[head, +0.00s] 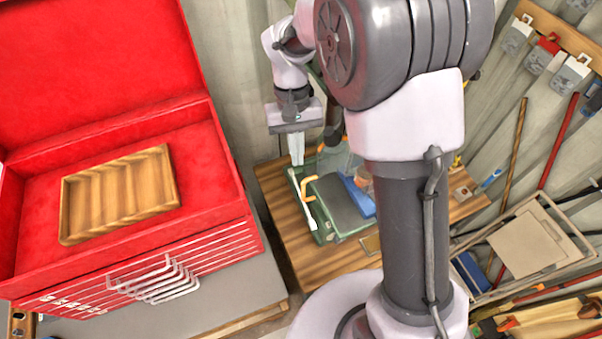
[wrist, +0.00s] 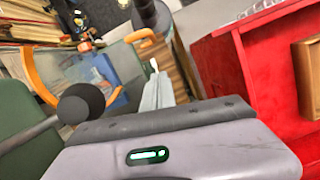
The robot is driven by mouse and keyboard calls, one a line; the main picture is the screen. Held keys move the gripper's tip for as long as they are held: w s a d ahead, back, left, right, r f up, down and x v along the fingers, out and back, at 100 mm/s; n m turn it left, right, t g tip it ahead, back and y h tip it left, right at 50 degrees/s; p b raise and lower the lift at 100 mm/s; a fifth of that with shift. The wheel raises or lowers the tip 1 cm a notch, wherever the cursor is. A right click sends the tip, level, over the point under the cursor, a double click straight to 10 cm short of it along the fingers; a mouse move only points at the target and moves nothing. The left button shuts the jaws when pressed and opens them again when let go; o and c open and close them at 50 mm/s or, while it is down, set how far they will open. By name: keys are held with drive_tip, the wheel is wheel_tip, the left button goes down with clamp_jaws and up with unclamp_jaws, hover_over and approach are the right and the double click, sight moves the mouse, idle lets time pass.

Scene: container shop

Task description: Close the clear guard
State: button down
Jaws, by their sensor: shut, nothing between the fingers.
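A green machine (head: 325,237) stands on a wooden bench, with an orange handle (head: 308,188) and a pale lever on its near left side. The clear guard (head: 338,161) is a faint see-through panel at the machine's back, partly hidden by my arm; its exact angle is hard to tell. My gripper (head: 297,162) points down, shut and empty, above the machine's back left corner. In the wrist view its fingers (wrist: 158,90) are together; contact with the guard is unclear.
An open red tool chest (head: 225,165) with a wooden tray (head: 120,195) stands left of the bench (head: 305,262). A blue object (head: 358,196) lies at the machine. A black knob (wrist: 82,103) is close to my gripper. Long-handled tools and a folded frame crowd the right.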

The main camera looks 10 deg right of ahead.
drive_tip(key=s+f, duration=0.1)
drive_tip(key=s, duration=0.1)
drive_tip(key=s+f+p, duration=0.1)
drive_tip(key=s+f, duration=0.1)
drive_tip(key=shift+s+d, duration=0.2)
drive_tip(key=shift+s, duration=0.15)
